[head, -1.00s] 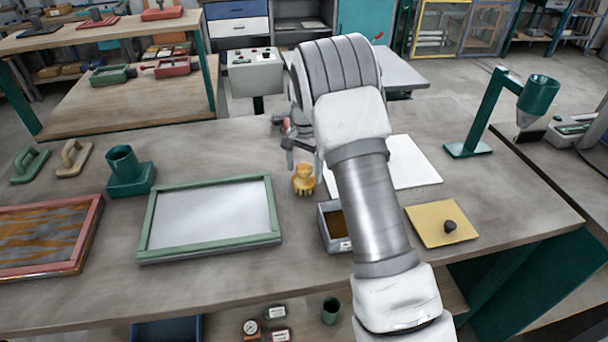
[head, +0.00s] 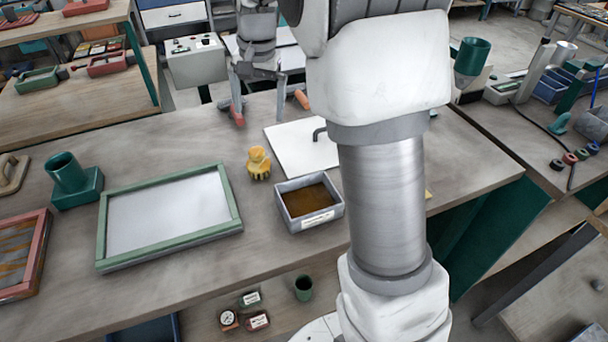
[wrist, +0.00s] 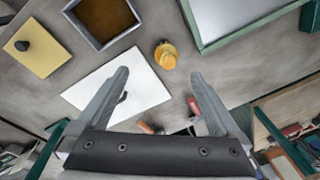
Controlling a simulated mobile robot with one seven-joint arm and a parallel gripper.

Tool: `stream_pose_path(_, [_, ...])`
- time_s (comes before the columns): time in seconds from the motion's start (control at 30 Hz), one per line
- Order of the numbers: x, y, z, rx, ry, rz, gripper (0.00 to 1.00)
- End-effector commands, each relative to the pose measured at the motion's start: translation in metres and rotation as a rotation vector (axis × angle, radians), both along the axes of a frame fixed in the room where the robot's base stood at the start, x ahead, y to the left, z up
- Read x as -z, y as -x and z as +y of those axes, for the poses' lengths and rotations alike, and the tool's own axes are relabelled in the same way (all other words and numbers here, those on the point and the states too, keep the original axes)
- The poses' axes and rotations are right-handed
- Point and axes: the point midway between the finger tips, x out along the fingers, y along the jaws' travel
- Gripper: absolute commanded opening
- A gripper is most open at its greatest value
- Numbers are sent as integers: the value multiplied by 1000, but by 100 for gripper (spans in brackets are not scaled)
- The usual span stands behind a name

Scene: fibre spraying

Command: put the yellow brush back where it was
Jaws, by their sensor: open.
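The yellow brush (head: 258,163) stands upright on the grey workbench, bristles down, between the green-framed screen (head: 232,200) and the white board (head: 290,152). In the wrist view the brush (wrist: 165,55) lies beyond the fingertips, nearer the right one, with nothing holding it. My gripper (head: 260,98) is open and empty, behind the brush toward the bench's far edge. In the wrist view my gripper (wrist: 158,78) shows both fingers wide apart. A grey tray with brown contents (head: 322,220) stands in front and to the right of the brush.
A red item (wrist: 207,108) and an orange item (wrist: 148,127) lie by the fingers in the wrist view. A green cup holder (head: 76,190) stands at left. A yellow plate with a dark knob (wrist: 38,50) lies past the tray.

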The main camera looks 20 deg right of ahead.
Motion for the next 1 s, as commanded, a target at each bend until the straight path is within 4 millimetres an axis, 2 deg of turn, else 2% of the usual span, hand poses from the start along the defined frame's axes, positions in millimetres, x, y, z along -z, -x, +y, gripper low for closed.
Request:
stream_pose_path(0.03, [-14, 16, 0, -27, -1, -23, 100])
stream_pose_path(0.2, [-44, 68, 1, -132, 9, -94, 100])
stream_pose_path(0.43, [-66, 141, 3, -279, 51, -192, 100])
stream_pose_path(0.6, [-68, 194, 4, -386, 102, -261, 100])
stream_pose_path(0.8, [-55, 246, 5, -496, 171, -327, 100])
stream_pose_path(1.0, [-43, 271, 4, -557, 217, -359, 100])
